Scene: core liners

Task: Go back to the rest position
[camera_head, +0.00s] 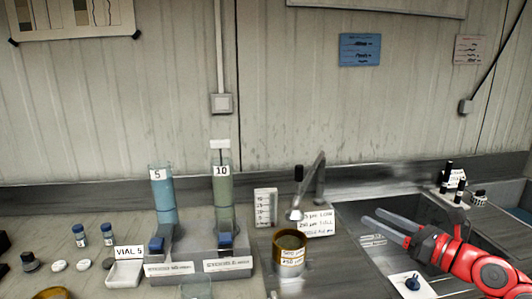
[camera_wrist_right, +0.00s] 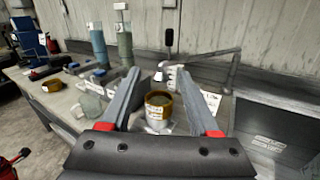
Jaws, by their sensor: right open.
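My right gripper (camera_head: 388,224) is at the right of the head view, over the dark sink area, its red arm coming in from the lower right. Its two grey fingers are apart with nothing between them, and point left towards the tap. In the right wrist view the open fingers (camera_wrist_right: 162,90) frame a brass-coloured sieve cup (camera_wrist_right: 159,100) that stands beyond them. The same cup (camera_head: 290,252) stands on the bench below the tap in the head view, apart from the gripper. My left gripper is not in view.
Two tall cylinders, labelled 5 (camera_head: 163,198) and 10 (camera_head: 222,190), stand in holders at the centre left. A metal tap (camera_head: 315,185) rises behind the cup. Small vials (camera_head: 107,235) and a VIAL 5 tray (camera_head: 125,272) are at left. Dark bottles (camera_head: 447,178) stand at the back right.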

